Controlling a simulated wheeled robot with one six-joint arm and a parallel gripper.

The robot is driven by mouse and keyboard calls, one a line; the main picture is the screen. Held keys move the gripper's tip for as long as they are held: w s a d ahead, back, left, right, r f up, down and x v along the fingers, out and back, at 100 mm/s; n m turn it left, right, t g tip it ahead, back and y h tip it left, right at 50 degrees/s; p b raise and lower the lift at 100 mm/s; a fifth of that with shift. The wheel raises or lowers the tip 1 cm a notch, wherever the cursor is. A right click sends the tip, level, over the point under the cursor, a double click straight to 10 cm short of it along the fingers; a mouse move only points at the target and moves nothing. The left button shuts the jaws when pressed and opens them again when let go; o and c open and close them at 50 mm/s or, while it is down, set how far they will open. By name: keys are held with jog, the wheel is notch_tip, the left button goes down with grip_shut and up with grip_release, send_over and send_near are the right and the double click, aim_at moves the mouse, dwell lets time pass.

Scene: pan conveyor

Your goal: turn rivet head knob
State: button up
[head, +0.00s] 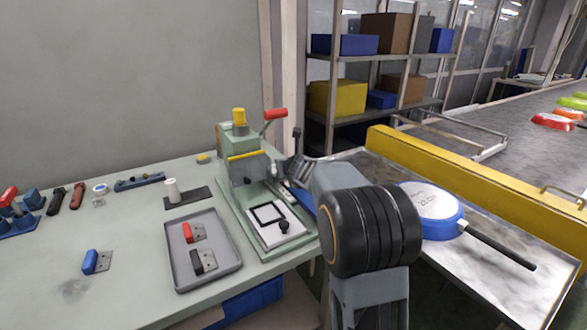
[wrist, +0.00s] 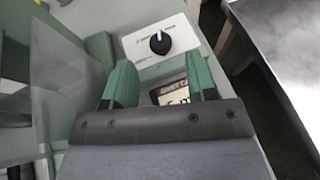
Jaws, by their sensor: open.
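The rivet head knob is a small round black knob (head: 284,226) on a white panel at the front of the pale green press (head: 240,172). In the wrist view the knob (wrist: 160,43) has a pale pointer mark and sits on the white panel (wrist: 182,30), above and beyond my fingertips. My gripper (wrist: 161,76) is open, with its two green fingers apart. Nothing is held between them; a dark-framed display (wrist: 172,94) shows through the gap. The knob is apart from the fingers in the picture. In the head view my arm covers the area right of the press.
A grey tray (head: 236,254) with red- and black-handled parts lies left of the press. A blue-handled part (head: 97,262) lies further left. A pan (head: 432,210) rests upside down on the metal surface at right, beside a yellow rail (head: 450,175). A red-handled lever (head: 275,114) sticks out of the press.

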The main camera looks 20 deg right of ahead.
jog(key=p+v, duration=0.1)
jog(key=v, duration=0.7)
jog(key=shift+w+r, duration=0.1)
jog(key=shift+r, duration=0.05)
jog(key=shift+v, duration=0.8)
